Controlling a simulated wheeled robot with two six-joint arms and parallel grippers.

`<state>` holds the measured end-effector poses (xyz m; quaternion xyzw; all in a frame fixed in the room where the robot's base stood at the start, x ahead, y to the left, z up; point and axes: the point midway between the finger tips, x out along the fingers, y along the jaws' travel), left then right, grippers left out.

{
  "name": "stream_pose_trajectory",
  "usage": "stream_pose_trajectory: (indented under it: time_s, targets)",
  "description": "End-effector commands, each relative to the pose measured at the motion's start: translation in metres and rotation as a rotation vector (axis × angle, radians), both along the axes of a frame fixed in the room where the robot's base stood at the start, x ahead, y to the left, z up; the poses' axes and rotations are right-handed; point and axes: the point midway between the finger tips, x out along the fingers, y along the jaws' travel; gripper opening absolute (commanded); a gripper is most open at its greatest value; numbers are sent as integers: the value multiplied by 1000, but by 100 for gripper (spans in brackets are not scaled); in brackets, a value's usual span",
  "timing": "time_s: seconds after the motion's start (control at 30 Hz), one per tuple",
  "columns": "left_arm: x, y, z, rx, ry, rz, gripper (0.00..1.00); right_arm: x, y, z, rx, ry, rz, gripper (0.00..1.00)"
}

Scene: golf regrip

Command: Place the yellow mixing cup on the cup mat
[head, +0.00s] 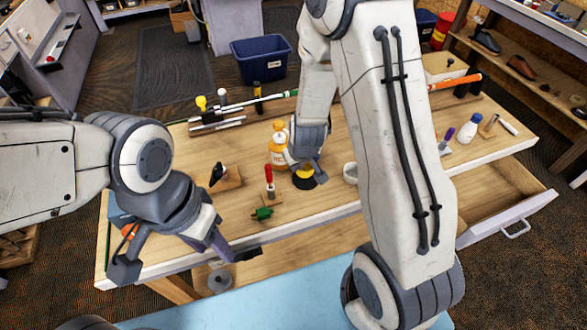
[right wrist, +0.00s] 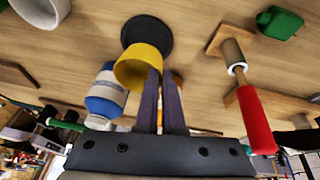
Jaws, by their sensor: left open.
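The yellow mixing cup (right wrist: 138,68) shows in the right wrist view, with its wall between the two close fingers of my right gripper (right wrist: 161,76). In the head view, the cup (head: 304,170) is by the right gripper (head: 307,166), near the middle of the workbench. The round black cup mat (right wrist: 150,32) shows just past the cup, partly hidden by it; it also shows below the cup in the head view (head: 304,184). I cannot tell whether the cup touches the mat. My left gripper (head: 186,264) is open and empty at the bench's front left edge.
An orange-and-white bottle (head: 278,152) stands behind the cup. A red-handled tool (head: 269,177) and a green item (head: 262,213) are to its left. A white round container (head: 350,173) is to the right. An open drawer (head: 505,196) juts out at the right.

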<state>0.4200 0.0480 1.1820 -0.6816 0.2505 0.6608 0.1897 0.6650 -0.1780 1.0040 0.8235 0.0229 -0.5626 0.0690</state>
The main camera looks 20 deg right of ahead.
Motion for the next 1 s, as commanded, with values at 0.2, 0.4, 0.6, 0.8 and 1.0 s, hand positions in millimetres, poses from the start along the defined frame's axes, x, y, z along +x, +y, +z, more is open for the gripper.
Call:
stream_pose_trajectory:
  time_s: [0.2, 0.4, 0.6, 0.8, 1.0]
  targets:
    - [0, 0, -38, 1, 1, -2, 50, 0, 4, -37, 0, 2, 7, 0]
    - [0, 0, -37, 1, 1, -2, 50, 0, 7, -35, 0, 2, 10, 0]
    - [0, 0, -38, 1, 1, -2, 50, 0, 5, -37, 0, 3, 7, 12]
    - [0, 0, -37, 1, 1, -2, 50, -1, 3, -36, 0, 2, 4, 35]
    - [0, 0, -36, 1, 1, -2, 50, -1, 3, -34, 0, 1, 4, 35]
